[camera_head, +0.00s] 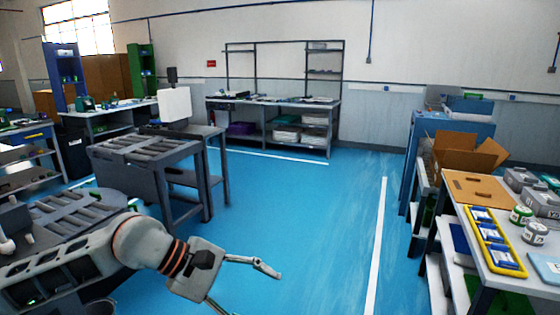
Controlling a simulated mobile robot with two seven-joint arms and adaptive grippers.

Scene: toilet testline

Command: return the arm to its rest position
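My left arm (130,245) comes in from the lower left and reaches toward the bottom middle of the head view. Its gripper (243,288) is open, with the two fingers spread wide apart and nothing between them. One finger points right, and the other runs down toward the bottom edge, where its tip is cut off. The gripper is over the blue floor, apart from the tables. My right arm and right gripper do not show.
A grey roller table (150,150) stands behind my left arm. The blue floor (300,230) between is clear.

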